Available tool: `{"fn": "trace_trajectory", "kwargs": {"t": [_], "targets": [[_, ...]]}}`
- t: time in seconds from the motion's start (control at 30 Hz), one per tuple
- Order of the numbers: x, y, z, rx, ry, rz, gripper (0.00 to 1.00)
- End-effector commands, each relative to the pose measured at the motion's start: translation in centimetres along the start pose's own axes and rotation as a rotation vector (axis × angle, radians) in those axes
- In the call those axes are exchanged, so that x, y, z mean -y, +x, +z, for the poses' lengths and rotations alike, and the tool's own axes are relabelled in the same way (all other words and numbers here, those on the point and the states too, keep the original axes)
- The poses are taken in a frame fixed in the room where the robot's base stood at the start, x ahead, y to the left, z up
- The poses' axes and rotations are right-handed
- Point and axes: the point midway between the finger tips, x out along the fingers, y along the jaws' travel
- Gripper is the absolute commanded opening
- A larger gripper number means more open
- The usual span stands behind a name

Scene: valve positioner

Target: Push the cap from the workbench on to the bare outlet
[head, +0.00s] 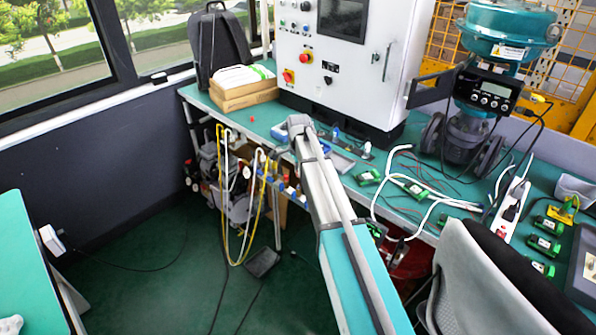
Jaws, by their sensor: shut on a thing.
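My arm reaches up from the bottom of the head view to a grey joint near the workbench (408,215). I cannot make out my gripper or its fingers; they are not visible past the arm. I cannot pick out the cap for certain. Small blue and white pieces (336,133) lie on the bench in front of the white cabinet. I cannot tell which outlet is bare, and my arm covers part of that area.
A white control cabinet (335,60) and cardboard boxes (245,88) stand on the bench. A teal valve actuator with a positioner (490,95) stands at the right. White cables and green terminal pieces are spread nearby. A grey chair (475,285) is at lower right. The left floor is mostly open.

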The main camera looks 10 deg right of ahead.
Motion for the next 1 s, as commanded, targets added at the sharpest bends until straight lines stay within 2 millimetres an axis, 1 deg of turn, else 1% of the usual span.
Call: {"fn": "trace_trajectory", "kwargs": {"t": [0.03, 0.2, 0.5, 0.7, 1.0], "targets": [[0.0, 0.7, 0.0, 0.0, 0.0, 0.0, 0.0], [0.0, 1.9, 0.0, 0.0, 0.0, 0.0, 0.0], [0.0, 3.6, 0.1, 0.0, -0.001, 0.0, 0.0], [0.0, 4.0, 0.1, 0.0, -0.001, 0.0, 0.0], [0.0, 4.0, 0.1, 0.0, -0.002, 0.0, 0.0]]}}
